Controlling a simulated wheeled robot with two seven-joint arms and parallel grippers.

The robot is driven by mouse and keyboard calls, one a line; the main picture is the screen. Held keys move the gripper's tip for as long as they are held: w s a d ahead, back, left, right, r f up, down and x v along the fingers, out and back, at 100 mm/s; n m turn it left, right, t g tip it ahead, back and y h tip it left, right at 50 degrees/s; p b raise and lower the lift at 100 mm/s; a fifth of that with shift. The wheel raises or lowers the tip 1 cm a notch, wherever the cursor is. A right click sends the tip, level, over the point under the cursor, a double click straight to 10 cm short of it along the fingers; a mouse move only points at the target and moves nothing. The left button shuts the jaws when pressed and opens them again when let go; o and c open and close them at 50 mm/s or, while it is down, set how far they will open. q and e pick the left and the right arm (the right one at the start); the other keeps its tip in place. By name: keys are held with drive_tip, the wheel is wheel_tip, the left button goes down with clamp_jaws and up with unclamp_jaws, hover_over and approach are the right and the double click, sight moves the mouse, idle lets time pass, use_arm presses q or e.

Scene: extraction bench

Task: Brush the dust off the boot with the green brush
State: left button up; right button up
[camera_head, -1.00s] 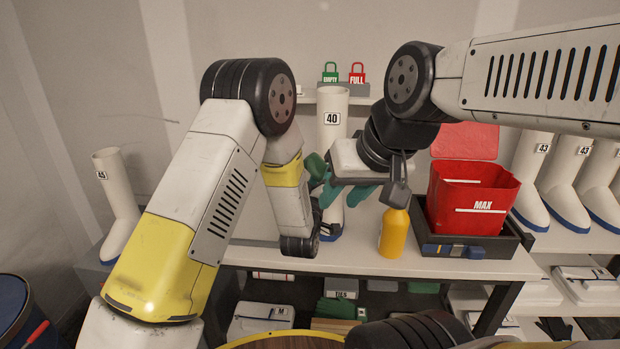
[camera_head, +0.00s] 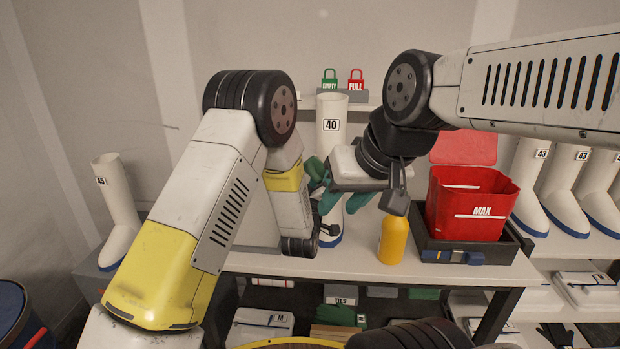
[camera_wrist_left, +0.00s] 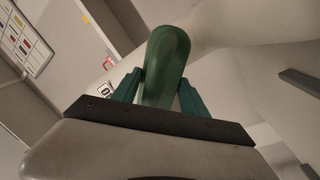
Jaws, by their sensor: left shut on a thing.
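The white boot labelled 40 (camera_head: 332,108) stands upright on the bench, its blue-edged foot low down. Its middle is hidden by my grippers. In the left wrist view my left gripper (camera_wrist_left: 160,92) is shut on the green brush (camera_wrist_left: 168,55), one teal finger on each side. The boot's label shows partly behind a finger there. In the head view, a dark green part of the brush (camera_head: 315,168) shows left of the boot. My right gripper (camera_head: 346,200) is in front of the boot, lower, with its teal fingers apart. Brush-to-boot contact and dust cannot be made out.
A yellow bottle (camera_head: 393,240) stands right of the boot. A red MAX bin (camera_head: 475,190) sits in a dark tray (camera_head: 520,245) beside it. Green and red tags (camera_head: 343,79) stand on the shelf behind. Another boot, 45 (camera_head: 118,205), stands at left; several boots stand at right.

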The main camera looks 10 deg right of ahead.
use_arm(q)
drive_tip(key=shift+x, duration=0.85)
drive_tip(key=shift+w+f, duration=0.1)
drive_tip(key=shift+f, duration=0.05)
drive_tip(key=shift+s+d, duration=0.25)
drive_tip(key=shift+d, duration=0.65)
drive_tip(key=shift+s+d, duration=0.25)
drive_tip(key=shift+d, duration=0.65)
drive_tip(key=shift+w+a, duration=0.1)
